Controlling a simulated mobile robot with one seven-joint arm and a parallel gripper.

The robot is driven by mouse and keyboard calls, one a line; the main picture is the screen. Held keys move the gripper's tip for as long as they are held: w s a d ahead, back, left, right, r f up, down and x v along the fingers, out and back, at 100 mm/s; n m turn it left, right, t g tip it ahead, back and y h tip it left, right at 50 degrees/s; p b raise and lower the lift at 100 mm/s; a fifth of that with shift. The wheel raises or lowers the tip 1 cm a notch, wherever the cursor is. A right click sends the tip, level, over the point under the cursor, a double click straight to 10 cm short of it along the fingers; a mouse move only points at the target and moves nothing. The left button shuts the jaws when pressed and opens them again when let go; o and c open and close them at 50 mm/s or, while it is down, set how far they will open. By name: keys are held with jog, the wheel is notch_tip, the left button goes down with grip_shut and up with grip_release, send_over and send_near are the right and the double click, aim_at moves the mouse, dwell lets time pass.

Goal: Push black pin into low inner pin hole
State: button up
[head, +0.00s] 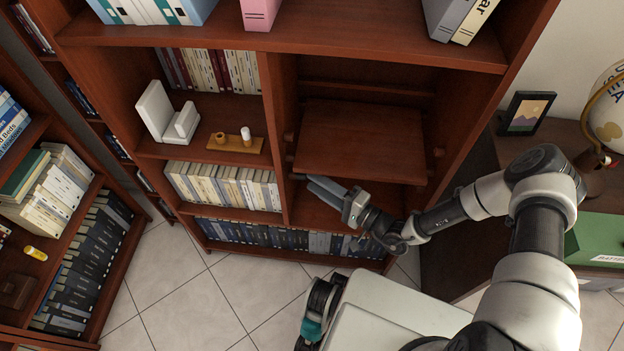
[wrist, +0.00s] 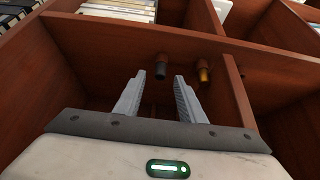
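My gripper (head: 324,188) reaches into the lower right bay of the brown bookcase, just under a loose-looking shelf board (head: 360,142). In the wrist view its two grey fingers are apart, with nothing held between them (wrist: 160,77). A black pin (wrist: 160,70) with a brown wooden head shows beyond the fingertips, in line with the gap. A similar brass-coloured pin (wrist: 203,73) is to its right, outside the right finger. Whether the fingers are level with the black pin in depth is unclear. I cannot make out the low inner pin hole in either view.
The bay's left partition (head: 283,140) and the shelf board close in on the gripper. To the left, a wooden tray (head: 236,145) holds a white bottle and a small brown item. Book rows (head: 222,186) fill nearby shelves. A picture frame (head: 526,113) stands on the right.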

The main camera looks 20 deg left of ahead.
jog(key=p+v, duration=0.1)
jog(key=v, duration=1.4)
